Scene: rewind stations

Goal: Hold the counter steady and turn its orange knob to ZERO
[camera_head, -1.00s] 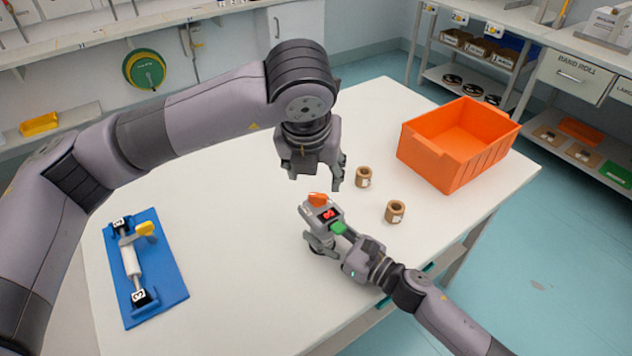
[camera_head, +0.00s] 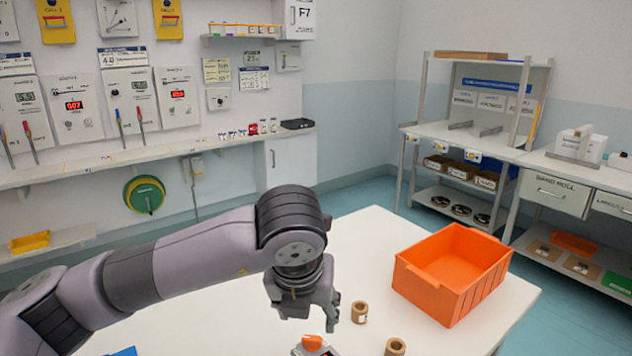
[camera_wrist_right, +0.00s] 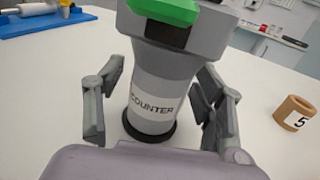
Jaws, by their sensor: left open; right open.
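The counter (camera_wrist_right: 152,98) is a grey upright body with a dark base ring, a COUNTER label and a green part at its top. Its orange knob (camera_head: 313,342) shows at the bottom edge of the head view, where most of the counter is cut off. My left gripper (camera_head: 308,318) is open, pointing down just above the knob and apart from it. My right gripper (camera_wrist_right: 160,78) is open with one finger on each side of the counter body. Gaps show between the fingers and the body. The knob's setting cannot be read.
An orange bin (camera_head: 450,275) stands on the white table (camera_head: 380,233). Two brown rolls, one nearer the bin (camera_head: 359,312) and one nearer the front (camera_head: 395,347), stand right of the counter. A blue fixture (camera_wrist_right: 45,22) lies at the far left in the wrist view.

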